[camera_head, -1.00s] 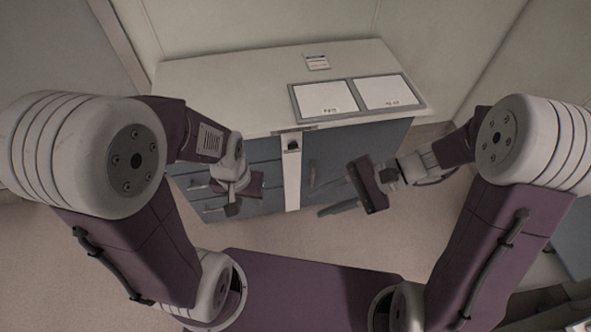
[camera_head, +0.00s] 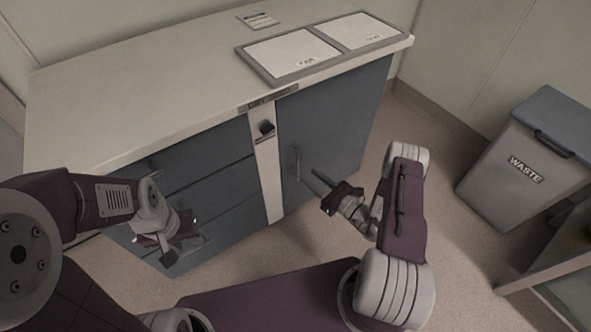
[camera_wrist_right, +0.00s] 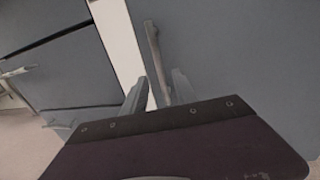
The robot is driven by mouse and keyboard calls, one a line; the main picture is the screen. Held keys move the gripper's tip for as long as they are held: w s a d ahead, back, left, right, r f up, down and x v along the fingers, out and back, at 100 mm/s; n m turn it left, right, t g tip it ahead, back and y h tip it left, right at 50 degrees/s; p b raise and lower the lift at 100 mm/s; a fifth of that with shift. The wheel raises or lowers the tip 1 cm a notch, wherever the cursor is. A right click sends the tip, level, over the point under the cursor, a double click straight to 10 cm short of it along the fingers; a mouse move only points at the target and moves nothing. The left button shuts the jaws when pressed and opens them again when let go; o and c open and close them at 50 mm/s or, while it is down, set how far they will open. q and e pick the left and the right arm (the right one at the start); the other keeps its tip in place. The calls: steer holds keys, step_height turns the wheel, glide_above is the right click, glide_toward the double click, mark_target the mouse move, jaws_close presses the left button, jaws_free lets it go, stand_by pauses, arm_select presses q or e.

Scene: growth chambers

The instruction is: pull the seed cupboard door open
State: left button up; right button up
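The seed cupboard door (camera_head: 335,125) is the blue-grey panel right of the white post, and it looks shut. Its upright bar handle (camera_head: 296,163) is near the door's left edge; the handle also shows in the right wrist view (camera_wrist_right: 154,62). My right gripper (camera_head: 313,182) is in front of the door, just right of the handle in the head view. In the right wrist view its fingers (camera_wrist_right: 157,88) are open, with the handle's lower end seen between them; contact cannot be told. My left gripper (camera_head: 182,232) hangs before the drawers; its opening is unclear.
The white post (camera_head: 267,170) carries a small dark knob (camera_head: 265,127). Drawers (camera_head: 215,180) fill the left side under the worktop (camera_head: 130,95), which bears two framed panels (camera_head: 292,52). A waste bin (camera_head: 515,175) stands right. Floor between door and bin is clear.

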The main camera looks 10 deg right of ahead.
mark_target(298, 168)
steer(key=b+x, duration=0.2)
steer(key=x, duration=0.4)
steer(key=shift+w+a+f, duration=0.15)
steer(key=shift+w+a, duration=0.05)
steer(key=shift+w, duration=0.05)
steer(key=shift+w+a, duration=0.2)
steer(key=shift+w, duration=0.2)
jaws_close()
stand_by(0.7)
